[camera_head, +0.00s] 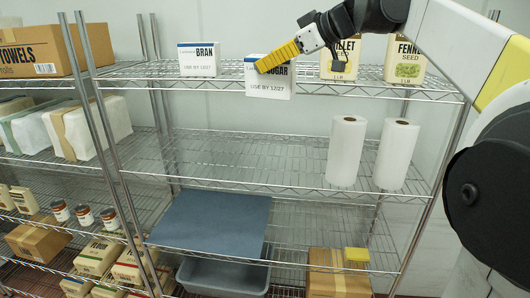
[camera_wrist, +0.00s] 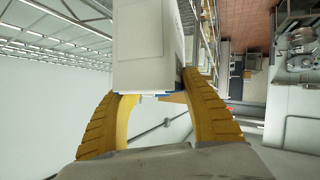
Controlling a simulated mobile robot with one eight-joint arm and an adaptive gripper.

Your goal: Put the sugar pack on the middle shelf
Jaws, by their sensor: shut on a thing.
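The sugar pack (camera_head: 268,84) is a white box with a dark blue top edge, labelled sugar, at the front of the top shelf (camera_head: 135,72). My gripper (camera_head: 277,57) has its yellow fingers shut on it. In the wrist view the pack (camera_wrist: 146,45) sits between the two curved fingers (camera_wrist: 155,85). The pack's lower part overlaps the shelf's front edge in the head view; I cannot tell whether it touches the shelf. The middle shelf (camera_head: 235,165) is a wire shelf below, bare on its left and centre.
Two white paper rolls (camera_head: 346,150) (camera_head: 396,153) stand on the right of the middle shelf. A bran box (camera_head: 199,59), a millet pack (camera_head: 340,60) and a fennel seed pack (camera_head: 404,62) are on the top shelf. A blue-grey sheet (camera_head: 212,220) lies on a lower shelf.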

